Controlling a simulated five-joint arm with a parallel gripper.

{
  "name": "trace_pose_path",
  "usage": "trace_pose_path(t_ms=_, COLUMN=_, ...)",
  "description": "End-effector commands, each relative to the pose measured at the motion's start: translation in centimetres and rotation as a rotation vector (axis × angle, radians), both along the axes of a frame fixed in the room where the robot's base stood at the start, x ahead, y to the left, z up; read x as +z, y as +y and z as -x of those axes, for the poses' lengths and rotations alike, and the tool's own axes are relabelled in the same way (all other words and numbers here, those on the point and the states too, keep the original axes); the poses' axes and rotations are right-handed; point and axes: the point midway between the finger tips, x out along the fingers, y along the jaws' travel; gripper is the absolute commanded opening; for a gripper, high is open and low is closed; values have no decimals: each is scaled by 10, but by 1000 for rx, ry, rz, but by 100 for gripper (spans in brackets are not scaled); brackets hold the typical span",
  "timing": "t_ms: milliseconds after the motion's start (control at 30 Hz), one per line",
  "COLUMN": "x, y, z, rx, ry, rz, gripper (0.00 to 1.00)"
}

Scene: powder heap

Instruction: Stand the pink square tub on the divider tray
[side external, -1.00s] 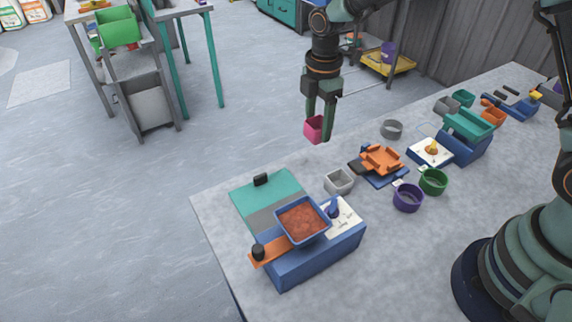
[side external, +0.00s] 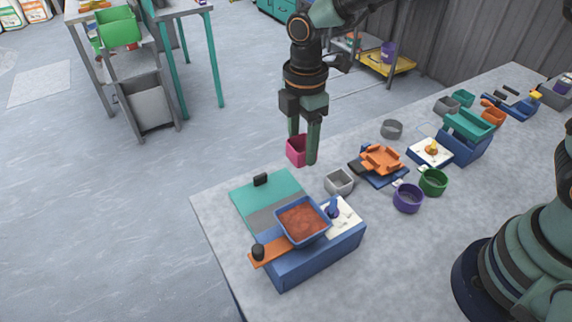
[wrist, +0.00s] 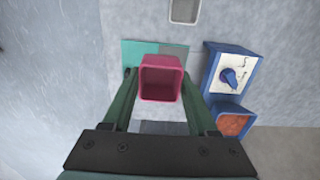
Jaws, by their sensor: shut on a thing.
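My gripper (side external: 304,157) is shut on the pink square tub (side external: 297,150) and holds it upright, open side up, above the table's far left edge. In the wrist view the tub (wrist: 160,80) sits between the two fingers and looks empty. Beyond it in that view lies a flat teal and grey board (wrist: 139,51); the side view shows this board (side external: 266,191) with a black clip. An orange tray with raised notched edges (side external: 381,160) stands on a blue and black base to the right. I cannot tell for certain which one is the divider tray.
A blue box with a knob (side external: 318,258) carries a blue pan of reddish powder (side external: 303,222). A light grey square tub (side external: 339,182) stands between board and orange tray. Purple (side external: 408,198) and green (side external: 433,182) round cups stand right. Bare tabletop lies in front.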

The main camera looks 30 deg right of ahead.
Motion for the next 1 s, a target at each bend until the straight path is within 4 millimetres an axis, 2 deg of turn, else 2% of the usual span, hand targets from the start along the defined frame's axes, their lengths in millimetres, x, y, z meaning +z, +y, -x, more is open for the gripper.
trace_pose_path(t_ms=100, x=-19, y=14, z=19, rx=4, ry=3, rz=2, gripper=4)
trace_pose_path(t_ms=233, x=-28, y=20, z=27, rx=1, ry=0, rz=0, gripper=4)
trace_pose_path(t_ms=1000, x=-88, y=21, z=28, rx=-1, ry=0, rz=0, gripper=4)
